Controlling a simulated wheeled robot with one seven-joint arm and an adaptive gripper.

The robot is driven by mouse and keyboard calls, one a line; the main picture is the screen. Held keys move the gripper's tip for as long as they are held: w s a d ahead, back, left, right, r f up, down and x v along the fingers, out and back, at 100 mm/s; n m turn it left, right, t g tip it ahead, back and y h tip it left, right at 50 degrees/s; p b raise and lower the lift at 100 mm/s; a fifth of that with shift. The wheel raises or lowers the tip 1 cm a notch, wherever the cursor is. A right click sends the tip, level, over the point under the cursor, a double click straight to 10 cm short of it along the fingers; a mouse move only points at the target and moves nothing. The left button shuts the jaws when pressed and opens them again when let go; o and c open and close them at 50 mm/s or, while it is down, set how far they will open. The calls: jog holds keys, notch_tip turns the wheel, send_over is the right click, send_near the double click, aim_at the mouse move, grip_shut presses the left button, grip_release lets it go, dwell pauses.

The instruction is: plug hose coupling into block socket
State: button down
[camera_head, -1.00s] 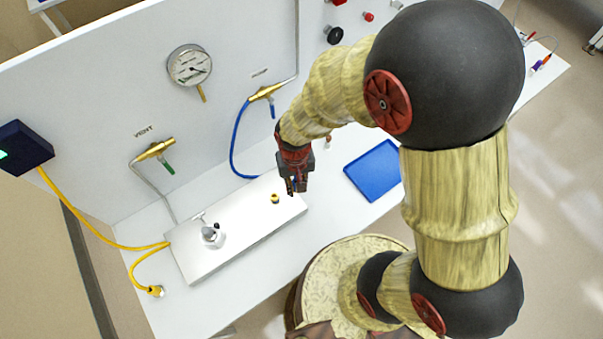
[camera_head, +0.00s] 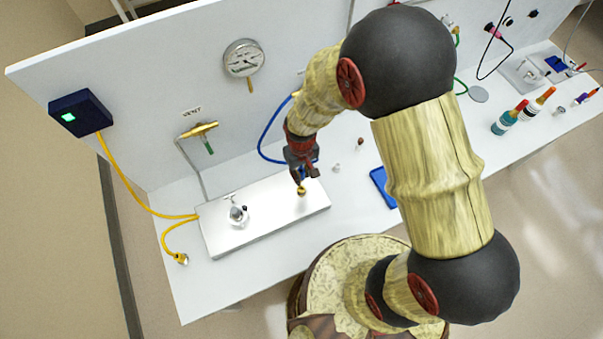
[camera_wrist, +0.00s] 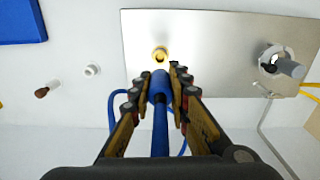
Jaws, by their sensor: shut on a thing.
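A silver metal block (camera_head: 265,222) lies on the bench and fills the upper right of the wrist view (camera_wrist: 210,30). Its brass ring socket (camera_head: 302,191) is near the block's right end in the head view; it also shows in the wrist view (camera_wrist: 160,53). My gripper (camera_head: 301,175) is just above and behind this socket in the head view. In the wrist view my gripper (camera_wrist: 160,78) is shut on the blue hose coupling (camera_wrist: 159,92). The coupling's front end lines up below the brass ring, apparently with a small gap. The coupling is mostly hidden in the head view.
A valve fitting (camera_head: 238,215) stands on the block's left part. A yellow cable (camera_head: 140,203) reaches the block from a dark wall box (camera_head: 81,112). A blue tray (camera_head: 383,187) and small loose parts (camera_head: 336,168) lie to the right. A gauge (camera_head: 244,58) hangs on the panel.

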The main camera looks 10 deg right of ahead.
jog(key=shift+f+b, duration=2.1)
jog(key=shift+f, duration=0.8)
jog(key=shift+f+b, duration=1.25)
jog(key=shift+f, duration=0.35)
jog(key=c, duration=1.6)
grip_release()
jog(key=shift+r, duration=0.1)
notch_tip(320, 180, up, 12)
jog(key=shift+f, duration=0.1)
jog(key=s+d+r+m+t+b, duration=0.1)
jog(key=s+d+r+t+b, duration=0.1)
jog(key=s+d+r+b, duration=0.2)
jog(key=s+d+r+m+t+b, duration=0.1)
jog(key=s+d+r+b, duration=0.3)
jog(key=r+b, duration=0.1)
jog(key=s+d+r+m+t+b, duration=0.1)
jog(key=s+d+r+t+b, duration=0.1)
jog(key=s+d+r+b, duration=0.2)
jog(key=shift+s+r+m+t+b, duration=0.15)
jog(key=shift+m+t+b, duration=0.15)
jog(key=shift+m+b, duration=0.15)
